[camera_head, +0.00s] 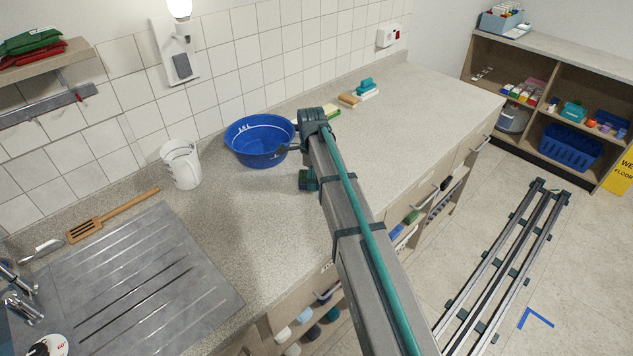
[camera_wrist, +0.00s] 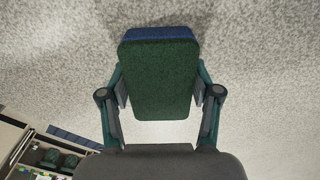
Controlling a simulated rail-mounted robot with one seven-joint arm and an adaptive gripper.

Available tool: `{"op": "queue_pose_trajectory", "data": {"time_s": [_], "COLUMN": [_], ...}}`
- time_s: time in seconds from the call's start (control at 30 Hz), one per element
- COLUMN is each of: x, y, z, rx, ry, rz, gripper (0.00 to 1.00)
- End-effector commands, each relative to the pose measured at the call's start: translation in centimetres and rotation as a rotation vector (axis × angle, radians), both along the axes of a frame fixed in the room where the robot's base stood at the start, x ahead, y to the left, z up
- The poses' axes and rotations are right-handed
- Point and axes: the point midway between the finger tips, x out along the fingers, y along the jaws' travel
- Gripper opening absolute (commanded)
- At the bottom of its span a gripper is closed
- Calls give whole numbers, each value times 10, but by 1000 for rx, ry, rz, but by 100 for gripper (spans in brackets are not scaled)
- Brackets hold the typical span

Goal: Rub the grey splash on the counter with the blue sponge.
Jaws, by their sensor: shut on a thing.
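The blue sponge (camera_wrist: 160,34) has a dark green pad (camera_wrist: 158,80) on the side facing my wrist camera. My gripper (camera_wrist: 160,88) is shut on it, with one finger at each side. In the head view the sponge (camera_head: 308,180) shows as a small dark block just left of my arm, over the speckled counter (camera_head: 240,215). I cannot tell whether it touches the counter. My arm hides most of the gripper in the head view. I cannot make out the grey splash in either view; my arm or the sponge may cover it.
A blue basin (camera_head: 258,154) stands close behind and left of the sponge. A white jug (camera_head: 181,165) and wooden spatula (camera_head: 108,217) are farther left, by the metal draining board (camera_head: 130,285). Brushes (camera_head: 350,101) lie at the back wall. The counter's right part is clear.

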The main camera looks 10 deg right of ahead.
Motion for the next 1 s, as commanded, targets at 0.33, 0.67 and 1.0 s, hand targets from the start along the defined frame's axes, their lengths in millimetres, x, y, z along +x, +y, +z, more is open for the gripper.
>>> {"op": "queue_pose_trajectory", "data": {"time_s": [0.33,0.67,1.0], "x": [29,1,-25], "y": [12,-2,-17], "z": [1,-2,-1], "rx": [0,-1,-2], "ry": [0,2,2], "rz": [-6,-7,-4], "gripper": [30,30,30]}}
